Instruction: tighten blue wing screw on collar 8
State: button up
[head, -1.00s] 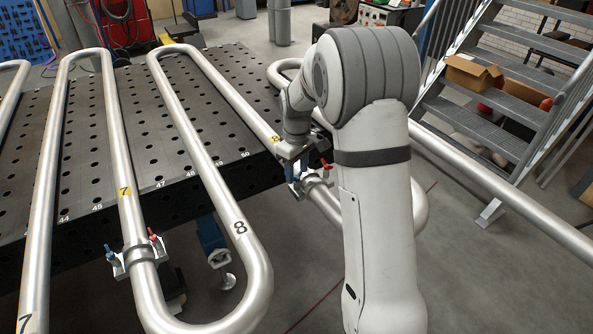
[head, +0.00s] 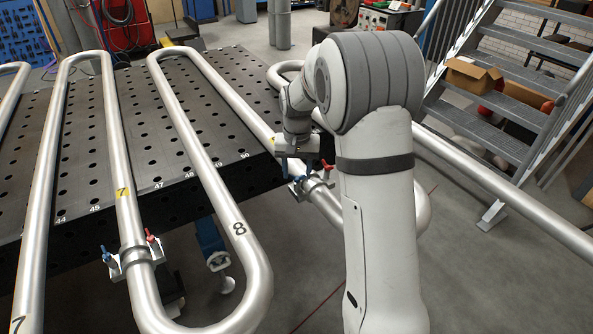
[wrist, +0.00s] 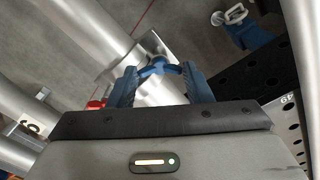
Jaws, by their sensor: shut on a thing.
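The collar (head: 318,183) is a metal clamp around the steel tube just off the table's right front corner, with a red wing screw (head: 328,166) on its far right side. My gripper (head: 297,174) is at the collar's left side, with its blue fingers pointing down. In the wrist view, the blue wing screw (wrist: 158,67) sits between the two fingertips of my gripper (wrist: 160,74), which is shut on it. The collar's metal plate (wrist: 118,62) shows just behind the screw. The red screw is partly visible at the left in the wrist view.
Another collar (head: 132,260) with blue and red wing screws sits on the tube marked 7. The bend marked 8 (head: 262,270) curves in front of the perforated table (head: 180,130). A long tube (head: 500,190) runs off to the right, near metal stairs (head: 500,118).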

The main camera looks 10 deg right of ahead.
jog(key=m, duration=0.4)
jog(key=shift+w+r+m, duration=0.15)
jog(key=shift+r+m, duration=0.1)
jog(key=shift+m, duration=0.15)
jog(key=m, duration=0.4)
jog(key=shift+m+b, duration=0.3)
jog(key=shift+b, duration=0.05)
jog(key=o, duration=0.7)
jog(key=shift+c, duration=0.2)
jog(key=o, duration=0.3)
jog(key=shift+f, duration=0.1)
jog(key=shift+o, duration=0.2)
notch_tip(320, 180, up, 8)
jog(key=shift+f, duration=0.1)
